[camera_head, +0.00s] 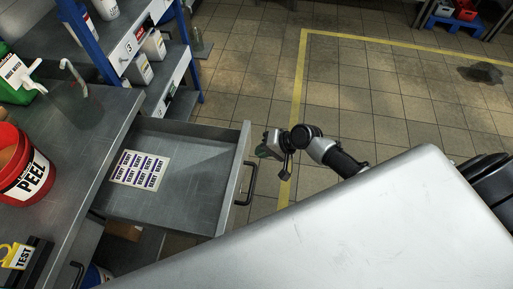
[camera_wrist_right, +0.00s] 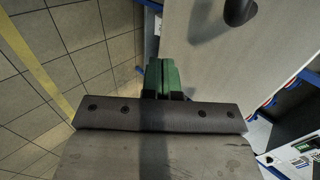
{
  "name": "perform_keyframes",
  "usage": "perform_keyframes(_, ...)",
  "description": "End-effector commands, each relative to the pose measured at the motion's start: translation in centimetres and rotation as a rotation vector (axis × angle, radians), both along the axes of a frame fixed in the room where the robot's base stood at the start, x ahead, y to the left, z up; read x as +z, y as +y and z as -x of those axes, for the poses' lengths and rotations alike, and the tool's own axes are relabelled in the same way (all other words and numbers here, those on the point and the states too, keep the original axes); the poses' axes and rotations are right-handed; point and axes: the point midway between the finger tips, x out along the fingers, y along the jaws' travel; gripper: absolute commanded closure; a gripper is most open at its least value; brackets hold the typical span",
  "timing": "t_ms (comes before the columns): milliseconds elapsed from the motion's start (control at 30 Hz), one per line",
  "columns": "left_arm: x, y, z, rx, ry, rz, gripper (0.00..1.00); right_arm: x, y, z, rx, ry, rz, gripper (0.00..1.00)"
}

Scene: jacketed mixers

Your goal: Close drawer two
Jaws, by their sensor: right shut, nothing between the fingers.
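A grey metal drawer (camera_head: 190,199) stands pulled out from under the steel counter, with a sheet of printed labels (camera_head: 141,169) lying inside. No number shows on it. Its dark bar handle (camera_head: 248,185) is on the front panel. My right gripper (camera_head: 263,152) is just beyond the front panel, near its far corner, and holds nothing. In the right wrist view its green fingertips (camera_wrist_right: 160,76) are together, beside the grey front panel (camera_wrist_right: 215,65); the handle (camera_wrist_right: 238,10) shows at the top. I cannot tell whether they touch the panel. My left gripper is not in view.
The steel counter (camera_head: 98,130) carries a red PEEL bucket (camera_head: 25,172) and a yellow TEST tag (camera_head: 17,256). Another dark handle (camera_head: 77,275) shows at lower left. A blue-framed shelf (camera_head: 87,45) stands behind the drawer. Tiled floor (camera_head: 350,95) is open to the right.

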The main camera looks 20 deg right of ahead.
Motion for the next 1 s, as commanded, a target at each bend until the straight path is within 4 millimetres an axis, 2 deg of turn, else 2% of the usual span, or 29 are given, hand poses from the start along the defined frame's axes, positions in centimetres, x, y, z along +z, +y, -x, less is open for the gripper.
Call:
perform_keyframes(200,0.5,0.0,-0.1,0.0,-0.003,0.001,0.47,0.0,1.4,-0.9,-0.001,0.002,0.0,1.0)
perform_keyframes(733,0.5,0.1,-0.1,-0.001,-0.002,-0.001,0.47,0.0,1.9,-1.3,-0.001,0.001,0.0,1.0)
perform_keyframes(1000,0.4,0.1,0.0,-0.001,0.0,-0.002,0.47,0.0,4.8,-3.1,0.001,0.0,-0.004,1.0)
